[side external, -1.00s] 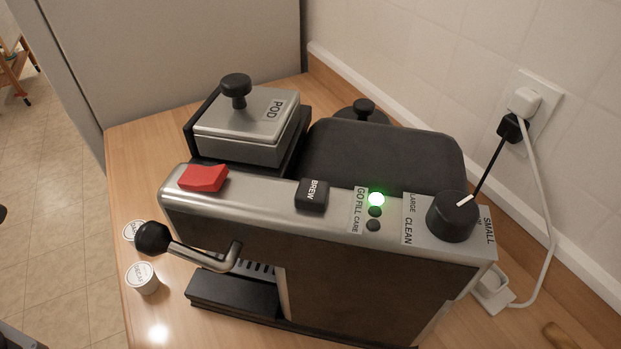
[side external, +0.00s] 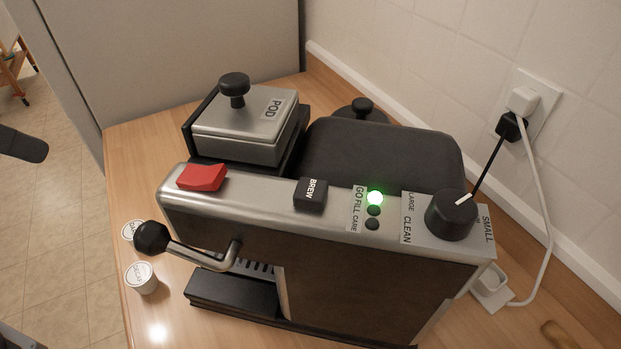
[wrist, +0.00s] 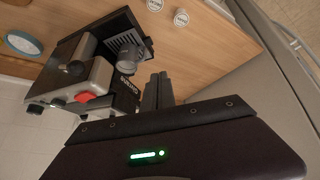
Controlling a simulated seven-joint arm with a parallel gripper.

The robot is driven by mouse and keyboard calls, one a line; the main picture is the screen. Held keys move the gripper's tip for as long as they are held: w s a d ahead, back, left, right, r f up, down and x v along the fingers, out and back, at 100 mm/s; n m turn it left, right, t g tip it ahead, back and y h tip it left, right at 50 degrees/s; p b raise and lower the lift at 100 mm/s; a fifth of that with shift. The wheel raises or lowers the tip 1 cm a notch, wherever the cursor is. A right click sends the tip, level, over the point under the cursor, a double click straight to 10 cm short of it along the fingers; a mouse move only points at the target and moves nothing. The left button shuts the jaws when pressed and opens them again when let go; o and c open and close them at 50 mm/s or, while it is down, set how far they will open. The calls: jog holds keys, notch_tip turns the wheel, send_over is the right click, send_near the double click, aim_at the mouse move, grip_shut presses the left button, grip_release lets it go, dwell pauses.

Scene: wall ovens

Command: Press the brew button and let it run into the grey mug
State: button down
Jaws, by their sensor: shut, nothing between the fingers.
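The coffee machine (side external: 330,260) stands on a wooden counter. Its black BREW button (side external: 311,194) is on the top edge, between a red switch (side external: 202,177) and the indicator lights. The top light, by GO, glows green (side external: 375,197). In the wrist view the machine (wrist: 100,75) is left of my gripper (wrist: 158,78), whose fingers are shut, empty and apart from it. A grey rounded shape (wrist: 129,52) shows near the slatted drip tray there; I cannot tell if it is the grey mug. No mug is clear in the side view, where the machine's body hides part of the tray.
A black-knobbed lever (side external: 152,237) sticks out at the machine's left end. Two white pods (side external: 142,278) are on the counter nearby. The pod lid (side external: 245,125) is down. A size dial (side external: 452,214) is at the right. A cord (side external: 545,210) runs from the wall socket.

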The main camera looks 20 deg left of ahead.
jog(key=w+d+r+m+h, duration=0.1)
jog(key=w+d+r+h, duration=0.2)
jog(key=d, duration=0.4)
jog(key=w+d+r+m+h, duration=0.1)
jog(key=w+d+r, duration=0.1)
jog(key=d+r, duration=0.45)
jog(key=r+g+h, duration=0.2)
send_over(299, 191)
jog(key=shift+f+m, duration=0.15)
jog(key=shift+m, duration=0.15)
jog(key=shift+f, duration=0.1)
jog(key=shift+f, duration=4.35)
jog(key=shift+f, duration=0.4)
